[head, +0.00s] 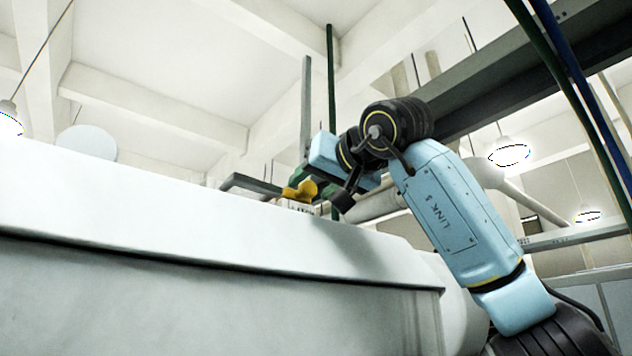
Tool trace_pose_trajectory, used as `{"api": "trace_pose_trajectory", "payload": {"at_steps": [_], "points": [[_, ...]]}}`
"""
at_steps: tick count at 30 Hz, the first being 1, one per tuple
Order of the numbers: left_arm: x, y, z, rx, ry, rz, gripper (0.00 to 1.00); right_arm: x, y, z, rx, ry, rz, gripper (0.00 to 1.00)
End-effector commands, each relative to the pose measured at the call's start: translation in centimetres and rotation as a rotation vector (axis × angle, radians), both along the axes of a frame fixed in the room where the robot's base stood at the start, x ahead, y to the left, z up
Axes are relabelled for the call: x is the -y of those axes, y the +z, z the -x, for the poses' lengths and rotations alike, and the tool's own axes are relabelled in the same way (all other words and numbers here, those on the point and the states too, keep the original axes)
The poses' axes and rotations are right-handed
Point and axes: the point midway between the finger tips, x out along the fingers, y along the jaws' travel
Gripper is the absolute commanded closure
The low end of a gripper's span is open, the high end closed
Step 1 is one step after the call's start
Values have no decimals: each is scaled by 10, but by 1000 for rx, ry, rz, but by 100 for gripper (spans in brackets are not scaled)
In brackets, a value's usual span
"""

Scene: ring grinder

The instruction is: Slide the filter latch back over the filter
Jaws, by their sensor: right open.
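A small yellow part (300,191), possibly the filter latch, sits just above the top edge of the large white housing. Below it, a small pale piece with dark markings (298,206) shows over the edge; I cannot tell if it is the filter. My right gripper (343,200) is open, close to the right of the yellow part, with a gap visible between them in the picture. It is partly hidden by my own wrist, and no grasp shows. The lower part of the latch area is hidden behind the housing's edge. My left gripper is not in view.
The white housing (200,285) fills the lower left and blocks sight of what lies behind its top edge. A grey bar (250,184) stands left of the yellow part. A dark beam (540,75) and green and blue pipes run at upper right. Open air lies above the housing.

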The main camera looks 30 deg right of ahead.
Motion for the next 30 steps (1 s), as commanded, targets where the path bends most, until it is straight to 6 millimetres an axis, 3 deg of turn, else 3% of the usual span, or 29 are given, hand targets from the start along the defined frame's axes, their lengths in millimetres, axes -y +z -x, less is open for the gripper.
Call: {"api": "trace_pose_trajectory", "payload": {"at_steps": [2,12,17,25,30], "points": [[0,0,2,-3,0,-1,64,0,0,0,0,0,0,56],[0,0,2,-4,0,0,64,0,0,0,0,0,0,100],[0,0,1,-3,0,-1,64,-1,0,0,0,0,0,100],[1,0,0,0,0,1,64,-43,1,4,0,3,4,100],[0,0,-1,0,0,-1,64,-51,0,4,0,2,0,100]]}}
